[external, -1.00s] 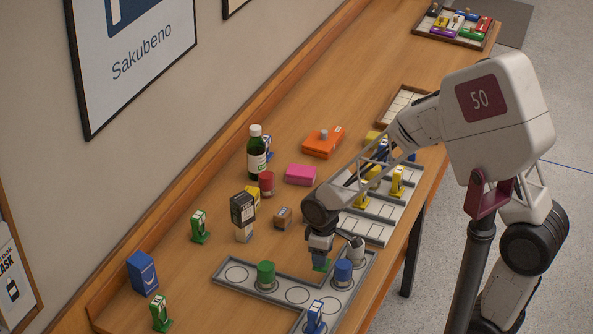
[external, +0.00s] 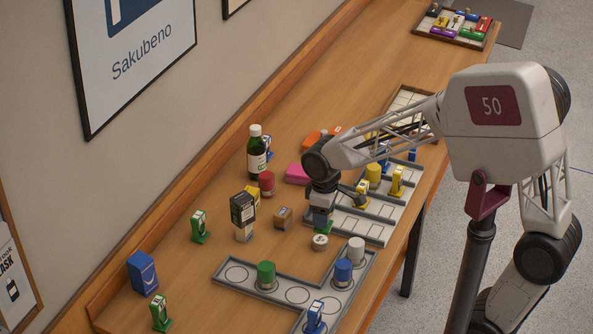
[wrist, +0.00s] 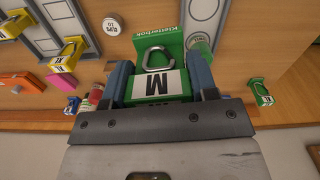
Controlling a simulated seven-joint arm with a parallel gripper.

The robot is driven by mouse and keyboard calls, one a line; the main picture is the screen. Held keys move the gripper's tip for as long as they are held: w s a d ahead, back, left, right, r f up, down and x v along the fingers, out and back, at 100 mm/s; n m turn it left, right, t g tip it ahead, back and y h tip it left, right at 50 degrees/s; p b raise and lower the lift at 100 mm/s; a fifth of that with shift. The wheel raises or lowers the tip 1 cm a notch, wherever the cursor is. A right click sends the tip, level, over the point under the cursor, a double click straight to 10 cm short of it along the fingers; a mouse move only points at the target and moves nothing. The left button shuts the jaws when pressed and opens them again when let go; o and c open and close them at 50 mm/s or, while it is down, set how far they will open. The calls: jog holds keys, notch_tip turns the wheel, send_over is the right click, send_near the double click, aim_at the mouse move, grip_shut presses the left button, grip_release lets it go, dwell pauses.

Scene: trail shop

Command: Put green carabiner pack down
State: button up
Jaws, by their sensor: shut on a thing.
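My gripper (external: 321,214) is shut on the green carabiner pack (external: 323,228), which shows low between the fingers at the near-left corner of the grey compartment tray (external: 375,236). I cannot tell whether the pack touches the tray or hangs above it. In the wrist view the pack (wrist: 157,85) has a white label with a black M and a metal carabiner on its front. Yellow packs (external: 361,194) stand in the tray. Two other green packs (external: 199,227) (external: 160,313) stand on the table to the left.
A small round white tin (external: 320,242) sits close to the held pack.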

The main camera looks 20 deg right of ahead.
jog(key=r, duration=0.2)
jog(key=shift+w+a+r, duration=0.15)
jog(key=shift+a+r, duration=0.25)
jog(key=shift+w+a, duration=0.15)
jog(key=shift+a, duration=0.25)
jog(key=w+a+m, duration=0.1)
jog(key=w+a, duration=0.1)
jog(key=a, duration=3.3)
notch_tip(320, 180, down, 5)
jog(key=shift+f, duration=0.1)
jog(key=shift+a, duration=0.1)
